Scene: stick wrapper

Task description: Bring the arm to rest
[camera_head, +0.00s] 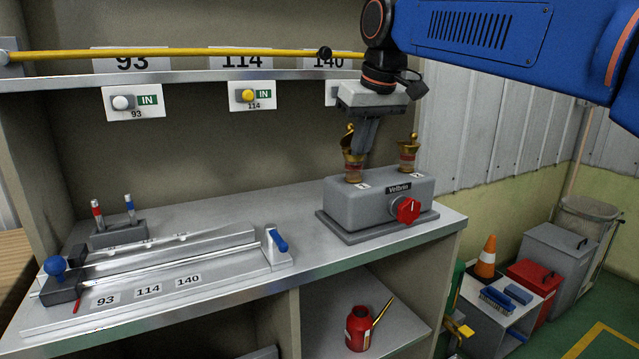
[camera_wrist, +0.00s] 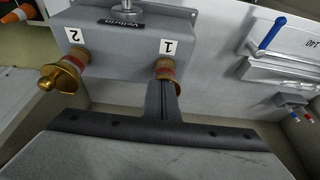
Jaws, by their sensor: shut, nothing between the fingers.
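My gripper (camera_head: 366,140) points down over the grey Velbrün box (camera_head: 372,203) on the bench. Its dark fingers are together with nothing between them. In the head view they overlap the left brass-topped fitting (camera_head: 353,168). In the wrist view the closed fingers (camera_wrist: 162,100) end close to the fitting marked 1 (camera_wrist: 167,70); I cannot tell whether they touch it. The right brass fitting (camera_head: 408,153) stands clear and appears as number 2 in the wrist view (camera_wrist: 65,73). My blue arm comes in from the upper right.
A shelf edge (camera_head: 190,76) and a yellow rod (camera_head: 190,53) run behind the gripper. A red knob (camera_head: 405,210) is on the box front. A long fixture with a blue handle (camera_head: 278,241) lies at left. Bare bench (camera_head: 235,207) lies between them.

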